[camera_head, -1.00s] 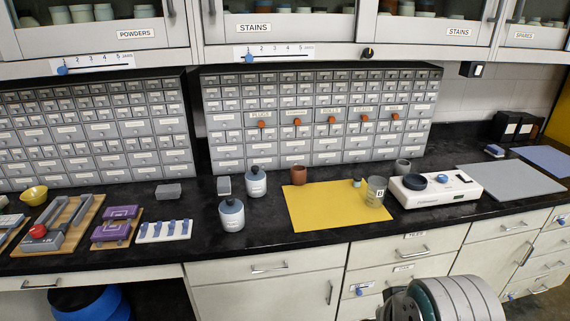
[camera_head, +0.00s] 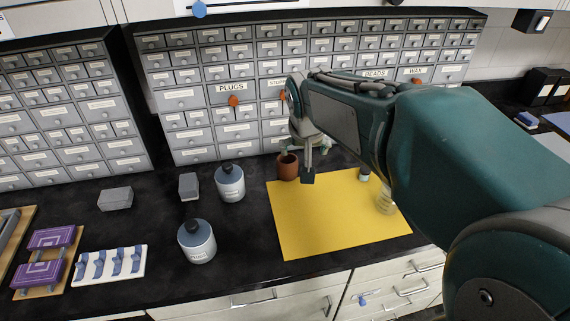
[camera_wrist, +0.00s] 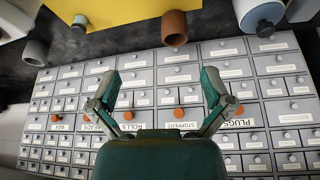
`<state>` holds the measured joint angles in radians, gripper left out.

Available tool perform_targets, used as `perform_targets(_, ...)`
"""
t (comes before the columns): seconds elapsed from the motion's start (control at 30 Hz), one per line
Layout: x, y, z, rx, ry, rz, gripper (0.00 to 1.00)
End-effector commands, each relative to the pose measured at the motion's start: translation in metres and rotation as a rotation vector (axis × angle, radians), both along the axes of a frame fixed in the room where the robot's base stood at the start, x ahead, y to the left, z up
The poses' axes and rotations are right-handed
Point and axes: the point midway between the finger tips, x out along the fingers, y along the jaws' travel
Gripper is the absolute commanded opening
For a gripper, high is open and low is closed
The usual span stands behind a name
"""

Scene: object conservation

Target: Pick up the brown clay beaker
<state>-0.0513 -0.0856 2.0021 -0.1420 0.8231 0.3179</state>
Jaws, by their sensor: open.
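The brown clay beaker (camera_head: 287,167) stands upright on the black counter at the back left corner of the yellow mat (camera_head: 318,225). In the wrist view the beaker (camera_wrist: 174,28) shows upside down near the top edge. My gripper (camera_head: 308,160) is above the mat's back edge, beside the beaker and overlapping it slightly in the head view. In the wrist view my gripper (camera_wrist: 158,78) has its two fingers spread wide with nothing between them. The beaker lies beyond the fingertips, apart from them.
Two bottles with dark caps, one at the back (camera_head: 230,183) and one in front (camera_head: 197,241), stand left of the mat. A glass beaker (camera_head: 386,203) is partly hidden by my arm. Drawer cabinets (camera_head: 190,98) rise behind. The mat's middle is clear.

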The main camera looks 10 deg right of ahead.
Motion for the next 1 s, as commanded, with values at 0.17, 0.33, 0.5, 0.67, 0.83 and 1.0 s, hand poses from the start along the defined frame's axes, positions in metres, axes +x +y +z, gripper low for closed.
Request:
perform_targets(0.17, 0.052, 0.005, -0.023, -0.003, 0.017, -0.041, 1.0)
perform_targets(0.33, 0.095, 0.01, -0.048, -0.006, 0.026, -0.077, 1.0)
perform_targets(0.5, 0.12, 0.013, -0.066, -0.007, 0.029, -0.101, 1.0)
perform_targets(0.67, 0.128, 0.013, -0.076, -0.008, 0.03, -0.108, 1.0)
perform_targets(0.83, 0.137, 0.009, -0.103, -0.007, 0.032, -0.108, 1.0)
perform_targets(1.0, 0.144, 0.006, -0.12, -0.008, 0.029, -0.108, 1.0)
